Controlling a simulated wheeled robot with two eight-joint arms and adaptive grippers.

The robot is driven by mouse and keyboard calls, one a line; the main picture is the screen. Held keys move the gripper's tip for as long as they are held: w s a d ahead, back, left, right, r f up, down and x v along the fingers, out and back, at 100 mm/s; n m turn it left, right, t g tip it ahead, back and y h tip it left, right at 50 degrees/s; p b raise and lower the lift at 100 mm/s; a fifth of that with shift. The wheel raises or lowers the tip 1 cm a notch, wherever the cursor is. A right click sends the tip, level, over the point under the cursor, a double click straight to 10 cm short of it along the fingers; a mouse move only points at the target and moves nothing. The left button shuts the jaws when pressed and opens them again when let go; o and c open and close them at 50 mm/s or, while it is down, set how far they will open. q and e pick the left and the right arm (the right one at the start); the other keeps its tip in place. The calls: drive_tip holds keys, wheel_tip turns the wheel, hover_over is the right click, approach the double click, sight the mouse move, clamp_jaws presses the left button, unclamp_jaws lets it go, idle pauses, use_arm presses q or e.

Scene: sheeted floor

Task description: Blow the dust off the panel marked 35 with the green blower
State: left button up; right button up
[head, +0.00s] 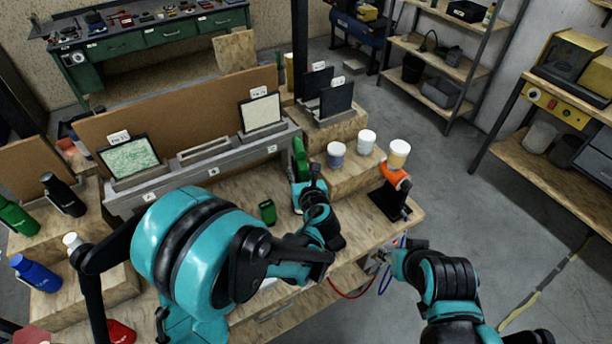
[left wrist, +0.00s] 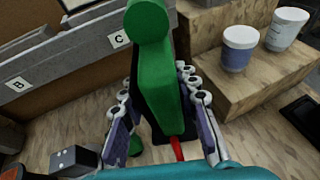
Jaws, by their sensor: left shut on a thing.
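The green blower (head: 300,160) stands upright in my left gripper (head: 308,192), near the right end of the grey rack. In the left wrist view the blower (left wrist: 160,85) lies between both fingers of my left gripper (left wrist: 162,125), which is shut on it. A pale green speckled panel (head: 130,157) stands in the rack's left slot. A whitish panel (head: 260,112) stands in its right slot. Their tags are too small to read surely. My right gripper (head: 380,262) is at the bench's front edge; its fingers are unclear.
The grey rack (head: 205,166) has an empty middle slot. Dark panels (head: 336,97) stand behind its right end. White-lidded jars (head: 366,141) and an orange item (head: 396,174) on a black stand are at right. A small green object (head: 267,211) lies on the bench.

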sight(300, 164)
use_arm(q)
drive_tip(key=s+a+b, duration=0.1)
drive_tip(key=s+a, duration=0.9)
drive_tip(key=a, duration=0.5)
drive_tip(key=shift+s+a, duration=0.2)
drive_tip(key=shift+s, duration=0.1)
drive_tip(key=shift+r, duration=0.1)
clamp_jaws()
drive_tip(key=shift+w+d+b, duration=0.45)
drive_tip(key=shift+w+d, duration=1.4)
drive_tip(key=shift+d, duration=0.9)
drive_tip(key=shift+w+d+b, duration=0.45)
drive_tip(key=shift+w+d, duration=1.4)
drive_tip(key=shift+d, duration=0.95)
drive_tip(key=shift+w+d+b, duration=0.45)
drive_tip(key=shift+w+d, duration=1.4)
drive_tip(key=shift+d, duration=0.9)
drive_tip(key=shift+r+p, duration=1.35)
drive_tip(key=shift+r, duration=0.5)
drive_tip(key=shift+s+a+f, duration=0.1)
drive_tip(key=shift+s+a, duration=0.25)
drive_tip(key=shift+a, duration=0.25)
drive_tip(key=s+a+p, duration=0.1)
drive_tip(key=s+a, duration=0.9)
drive_tip(key=a, duration=0.5)
drive_tip(key=shift+s+a, duration=0.2)
